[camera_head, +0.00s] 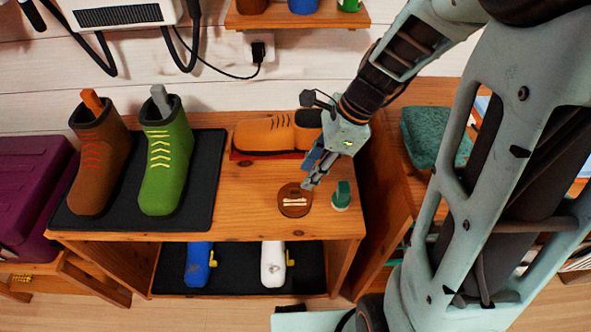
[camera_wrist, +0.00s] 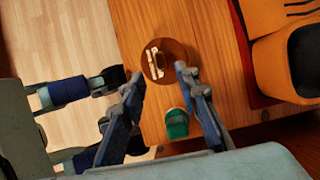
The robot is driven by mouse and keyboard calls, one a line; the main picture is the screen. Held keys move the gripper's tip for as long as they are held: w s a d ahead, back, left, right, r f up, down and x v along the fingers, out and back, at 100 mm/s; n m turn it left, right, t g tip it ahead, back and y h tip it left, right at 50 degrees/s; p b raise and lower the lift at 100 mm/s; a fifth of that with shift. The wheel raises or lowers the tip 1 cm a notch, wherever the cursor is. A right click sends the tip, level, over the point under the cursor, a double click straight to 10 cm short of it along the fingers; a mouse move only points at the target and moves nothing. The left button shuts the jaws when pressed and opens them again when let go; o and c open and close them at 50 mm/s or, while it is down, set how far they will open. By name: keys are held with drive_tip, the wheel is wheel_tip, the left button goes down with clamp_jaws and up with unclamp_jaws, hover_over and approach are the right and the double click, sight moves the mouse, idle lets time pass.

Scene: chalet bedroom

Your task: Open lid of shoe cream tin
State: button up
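The shoe cream tin (camera_head: 294,203) is a low round brown tin with pale markings on top, near the front edge of the wooden bench. It also shows in the wrist view (camera_wrist: 180,56), just beyond my fingertips. Its lid appears to be on; the seam is too small to make out. My gripper (camera_head: 308,184) points down at the tin's upper right side. In the wrist view my gripper (camera_wrist: 159,74) has its two fingers apart with nothing held between them. I cannot tell whether a fingertip touches the tin.
A green-topped applicator (camera_head: 341,192) stands close to the right of the tin. An orange shoe (camera_head: 265,134) lies behind on a red mat. Brown (camera_head: 100,165) and green (camera_head: 165,160) boots stand on a black mat (camera_head: 207,180) to the left. Bench top left of the tin is clear.

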sight(296, 190)
drive_tip(key=b+x, duration=0.2)
drive_tip(key=x, duration=0.5)
drive_tip(key=shift+a+f, duration=0.1)
drive_tip(key=shift+f, duration=0.15)
drive_tip(key=shift+c, duration=0.6)
clamp_jaws()
